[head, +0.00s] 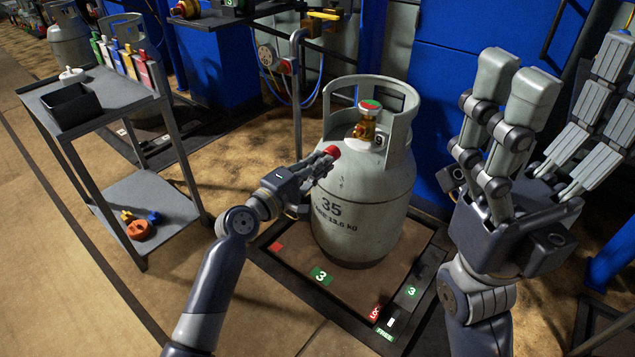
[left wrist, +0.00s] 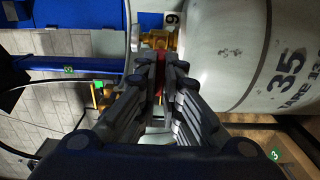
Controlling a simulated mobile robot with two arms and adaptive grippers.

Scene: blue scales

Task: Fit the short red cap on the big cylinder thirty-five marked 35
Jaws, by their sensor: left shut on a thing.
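The grey cylinder (head: 345,215) marked 35 stands upright in the middle of the head view. Its brass valve (head: 366,130), with a red and green handwheel, shows inside the collar. My left gripper (head: 328,156) is shut on the red cap (head: 333,152), at the left of the cylinder's shoulder. In the left wrist view the red cap (left wrist: 161,72) sits between the fingers, partly hidden by them. The brass valve (left wrist: 157,40) appears just beyond the fingertips; I cannot tell whether cap and valve touch. My right gripper (head: 562,85) is open and empty at the right.
The cylinder stands on a framed floor plate (head: 290,290) with green number 3 labels. A grey cart (head: 95,80) at the left holds a black tray (head: 72,107) and, on its lower shelf, an orange object (head: 140,230). A pipe stand (head: 297,110) rises behind my left gripper.

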